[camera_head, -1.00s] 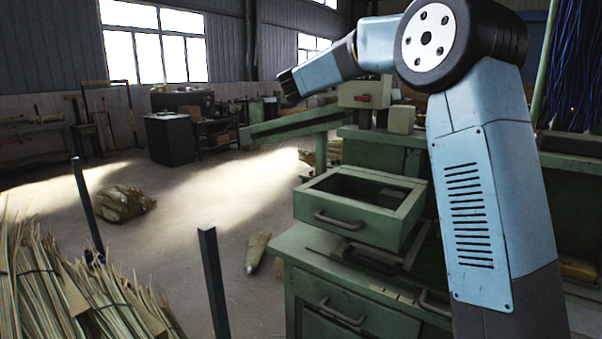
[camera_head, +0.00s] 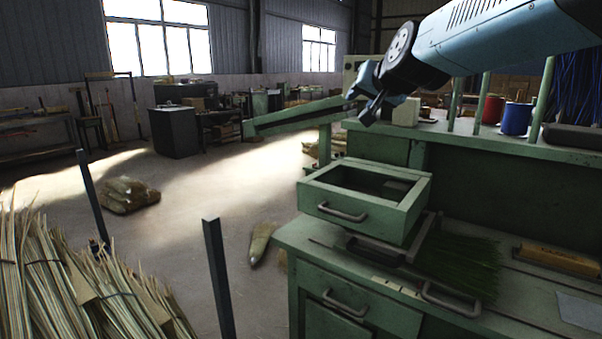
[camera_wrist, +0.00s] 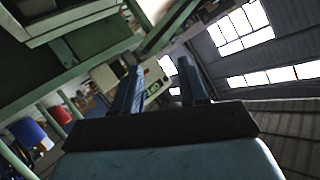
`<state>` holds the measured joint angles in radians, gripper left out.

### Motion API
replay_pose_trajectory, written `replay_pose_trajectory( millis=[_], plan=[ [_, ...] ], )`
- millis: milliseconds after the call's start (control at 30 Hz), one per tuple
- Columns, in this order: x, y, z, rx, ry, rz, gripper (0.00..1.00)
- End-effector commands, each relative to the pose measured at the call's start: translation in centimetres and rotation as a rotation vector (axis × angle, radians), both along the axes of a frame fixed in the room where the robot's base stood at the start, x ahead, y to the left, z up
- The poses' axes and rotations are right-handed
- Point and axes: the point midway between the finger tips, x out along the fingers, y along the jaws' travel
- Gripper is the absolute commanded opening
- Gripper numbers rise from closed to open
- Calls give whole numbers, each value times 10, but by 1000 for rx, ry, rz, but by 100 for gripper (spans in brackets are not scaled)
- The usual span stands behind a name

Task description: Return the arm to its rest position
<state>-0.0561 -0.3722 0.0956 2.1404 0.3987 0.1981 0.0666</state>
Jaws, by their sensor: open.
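My gripper (camera_head: 366,98) shows in the head view above the green workbench, at the end of my blue arm that comes in from the upper right. It also shows in the wrist view (camera_wrist: 160,82), with its two blue fingers spread apart and nothing between them. The fingers lie near the machine's grey-green box with a red knob in the picture, though I cannot tell the distance. Part of the gripper's far side is hidden in the head view.
A green workbench (camera_head: 330,252) with an open drawer box (camera_head: 368,205) stands below my arm. Green bristles (camera_head: 458,262) lie on it. A red spool (camera_head: 493,109) and a blue spool (camera_head: 516,119) stand on the back shelf. Straw bundles (camera_head: 60,285) fill the lower left. Open floor lies at left.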

Motion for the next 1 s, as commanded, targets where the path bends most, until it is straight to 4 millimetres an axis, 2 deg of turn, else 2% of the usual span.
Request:
replay_pose_trajectory(
  millis=[33,300,400,500,600,700,1000],
  plan=[
    [-24,-8,-15,-44,50,15,43],
    [-147,-57,-109,-267,366,78,43],
    [-188,-74,-138,-328,472,91,43],
    [-220,-87,-160,-371,556,98,43],
    [-240,-95,-174,-398,611,102,43],
    [-250,-99,-180,-411,638,104,43],
    [-251,-99,-181,-414,642,105,43]
  ],
)
